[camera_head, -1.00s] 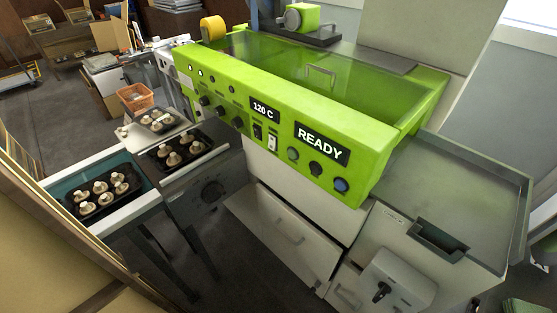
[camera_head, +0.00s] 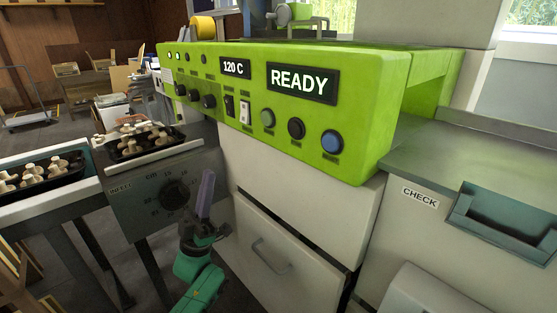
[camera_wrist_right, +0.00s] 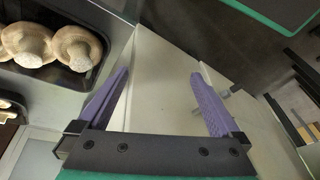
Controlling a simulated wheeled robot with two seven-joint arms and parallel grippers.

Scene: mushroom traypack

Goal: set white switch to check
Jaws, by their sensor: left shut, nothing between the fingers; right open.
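The white switch (camera_head: 245,112) is a small upright rocker on the front of the green machine panel (camera_head: 365,115), right of a black switch (camera_head: 229,104). The small lettering around it is too fine to read, so I cannot tell its setting.
The panel also carries black knobs, a "120 C" display (camera_head: 235,68), a "READY" display (camera_head: 302,82), and green, black and blue buttons. A "CHECK" label (camera_head: 420,197) is on the right-hand counter. Mushroom trays (camera_head: 155,150) and the infeed box (camera_head: 160,195) stand at left.

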